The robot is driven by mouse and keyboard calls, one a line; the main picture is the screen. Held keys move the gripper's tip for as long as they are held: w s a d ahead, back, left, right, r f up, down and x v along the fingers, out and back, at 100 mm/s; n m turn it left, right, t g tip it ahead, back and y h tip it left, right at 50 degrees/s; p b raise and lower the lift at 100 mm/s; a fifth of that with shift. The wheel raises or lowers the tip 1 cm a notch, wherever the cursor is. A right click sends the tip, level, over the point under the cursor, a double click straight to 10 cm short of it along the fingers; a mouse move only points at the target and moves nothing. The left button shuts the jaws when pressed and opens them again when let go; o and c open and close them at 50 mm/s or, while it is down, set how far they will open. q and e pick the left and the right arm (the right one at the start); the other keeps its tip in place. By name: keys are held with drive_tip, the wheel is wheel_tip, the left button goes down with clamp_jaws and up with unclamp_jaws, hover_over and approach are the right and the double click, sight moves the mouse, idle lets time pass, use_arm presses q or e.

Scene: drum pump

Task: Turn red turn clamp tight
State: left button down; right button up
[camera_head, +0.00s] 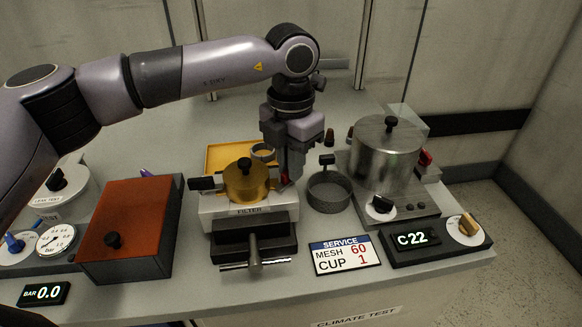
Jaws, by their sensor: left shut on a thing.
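My left arm comes in from the left, and its gripper (288,176) points down beside the brass-coloured filter pot (245,187). A small red piece, the red turn clamp (285,181), shows at its fingertips at the right side of the pot. The gripper is shut on this clamp, and the fingers hide most of it. I cannot tell how far the clamp is turned. The pot sits on the white block labelled FILTER (249,212), with a black knob on its lid. My right gripper is not in view.
A grey mesh sieve cup (328,193) stands right of the gripper. Behind it is a steel drum (388,155) with a red part (425,158) on its right. A red-brown box (127,225) stands at left. A service sign (345,256) and C22 display (413,239) line the front.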

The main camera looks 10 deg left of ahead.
use_arm(q)
drive_tip(key=m+b, duration=0.1)
drive_tip(key=m, duration=0.4)
drive_tip(key=shift+m, duration=0.9)
drive_tip(key=shift+m+b, duration=0.3)
drive_tip(key=shift+r, duration=0.1)
drive_tip(key=c, duration=1.2)
unclamp_jaws()
drive_tip(key=shift+o, duration=0.2)
wheel_tip(320, 180, up, 7)
drive_tip(key=shift+r, duration=0.1)
